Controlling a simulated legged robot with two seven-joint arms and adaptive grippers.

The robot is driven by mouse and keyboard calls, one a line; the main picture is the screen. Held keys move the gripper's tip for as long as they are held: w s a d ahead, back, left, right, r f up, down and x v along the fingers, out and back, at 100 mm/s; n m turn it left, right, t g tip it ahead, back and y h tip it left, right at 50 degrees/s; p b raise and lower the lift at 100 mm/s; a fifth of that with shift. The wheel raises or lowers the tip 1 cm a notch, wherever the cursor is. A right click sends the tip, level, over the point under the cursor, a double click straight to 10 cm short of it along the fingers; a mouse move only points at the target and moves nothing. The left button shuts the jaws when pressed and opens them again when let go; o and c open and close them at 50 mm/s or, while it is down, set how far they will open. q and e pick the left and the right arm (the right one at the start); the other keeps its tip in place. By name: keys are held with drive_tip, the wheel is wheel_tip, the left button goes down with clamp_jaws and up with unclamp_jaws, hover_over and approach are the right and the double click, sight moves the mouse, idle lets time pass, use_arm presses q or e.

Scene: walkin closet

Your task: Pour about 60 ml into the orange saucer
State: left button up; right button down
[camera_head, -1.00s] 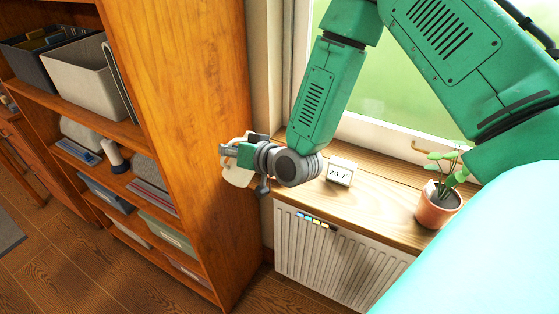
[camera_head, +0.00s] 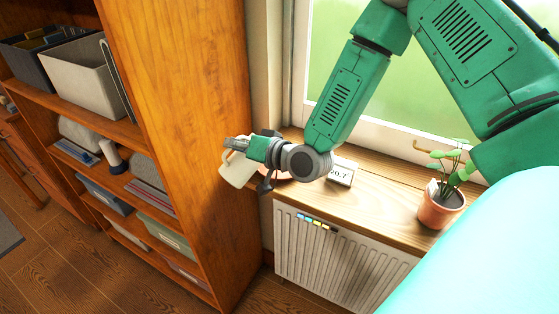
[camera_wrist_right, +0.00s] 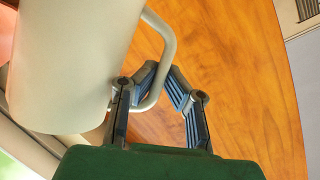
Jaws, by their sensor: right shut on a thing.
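A cream jug (camera_head: 237,170) is held in front of the side of the wooden shelf, near the left end of the window sill. My right gripper (camera_head: 240,146) is shut on its handle. In the right wrist view the jug (camera_wrist_right: 75,60) fills the upper left, and its looped handle (camera_wrist_right: 167,45) passes between the fingers of my right gripper (camera_wrist_right: 165,82). The jug looks tilted in the head view; its contents cannot be seen. A small reddish-orange edge (camera_head: 284,179) shows below my wrist on the sill; it may be the orange saucer, mostly hidden. My left gripper is out of view.
A small white display (camera_head: 341,173) stands on the wooden sill (camera_head: 385,200) just right of my wrist. A potted plant (camera_head: 440,208) stands further right. The tall shelf (camera_head: 190,130) closes off the left side. A white radiator (camera_head: 325,255) is below the sill.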

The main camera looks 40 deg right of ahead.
drive_tip(key=shift+d+m+t+y+b, duration=0.4)
drive_tip(key=shift+d+m+b, duration=0.4)
drive_tip(key=shift+m, duration=0.1)
idle(2.1)
drive_tip(key=shift+a+r+n+g+h+p, duration=0.2)
drive_tip(key=shift+a+n+p, duration=0.2)
drive_tip(key=shift+p, duration=0.15)
drive_tip(key=shift+a+r+n+g+h+p, duration=0.1)
drive_tip(key=shift+a+r+n+p, duration=0.05)
drive_tip(key=shift+a+n+p, duration=0.3)
drive_tip(key=shift+w+a+f+n+h+p, duration=0.1)
drive_tip(key=shift+a+n+h+p, duration=0.2)
drive_tip(key=shift+n+p, duration=0.05)
drive_tip(key=shift+f, duration=0.15)
drive_tip(key=shift+a, duration=0.25)
drive_tip(key=shift+a+f+n+g+h, duration=0.15)
drive_tip(key=shift+a+n+g+h, duration=0.2)
drive_tip(key=shift+n, duration=0.25)
drive_tip(key=shift+a+f+h, duration=0.1)
drive_tip(key=shift+h, duration=0.15)
